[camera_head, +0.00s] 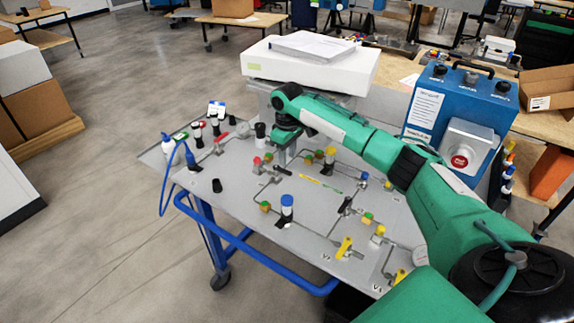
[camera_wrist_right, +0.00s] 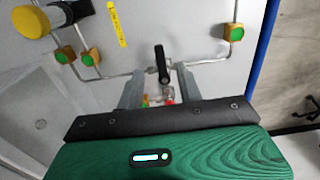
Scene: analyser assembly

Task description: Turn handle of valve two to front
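A valve with a black lever handle (camera_head: 283,171) sits on the grey panel table (camera_head: 235,205), just below my right gripper. I cannot read its label, so I cannot confirm it is valve two. My right gripper (camera_head: 284,153) points down at the panel. In the right wrist view its two fingers (camera_wrist_right: 159,88) are apart, with the black handle (camera_wrist_right: 162,62) showing between and just beyond their tips, not clamped. The valve body is partly hidden by the gripper. My left gripper is not in view.
Another black lever (camera_head: 346,206) and yellow-handled valves (camera_head: 344,247) stand nearer the front right. A blue box with a red button (camera_head: 459,161) stands at right.

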